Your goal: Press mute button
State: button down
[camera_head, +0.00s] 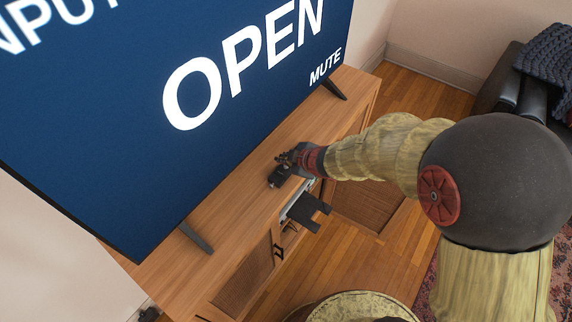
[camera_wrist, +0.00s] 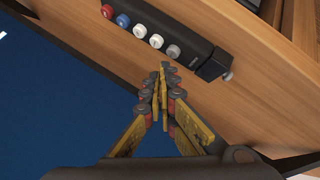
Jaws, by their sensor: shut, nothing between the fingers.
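A black button bar (camera_wrist: 192,46) lies on the wooden TV stand, with a row of small round buttons along its near edge. In the wrist view a red button (camera_wrist: 107,12), a blue button (camera_wrist: 122,20), two whitish buttons and a grey button (camera_wrist: 173,51) show. No label is readable, so I cannot tell which is mute. My gripper (camera_wrist: 161,70) is shut and empty, its tips beside the grey button; I cannot tell whether they touch. In the head view my gripper (camera_head: 286,160) is low over the stand, partly hiding the bar (camera_head: 275,180).
A large TV (camera_head: 130,130) stands behind, its blue screen showing "OPEN", "MUTE" and part of "INPUT". The wooden stand (camera_head: 215,215) has bare top to either side of my gripper. A black device juts from its open shelf. A dark sofa (camera_head: 490,75) is at right.

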aim_at(285, 167)
jog(key=shift+r+p, duration=2.55)
jog(key=shift+r, duration=0.05)
jog(key=shift+f, duration=0.1)
dwell(0.4)
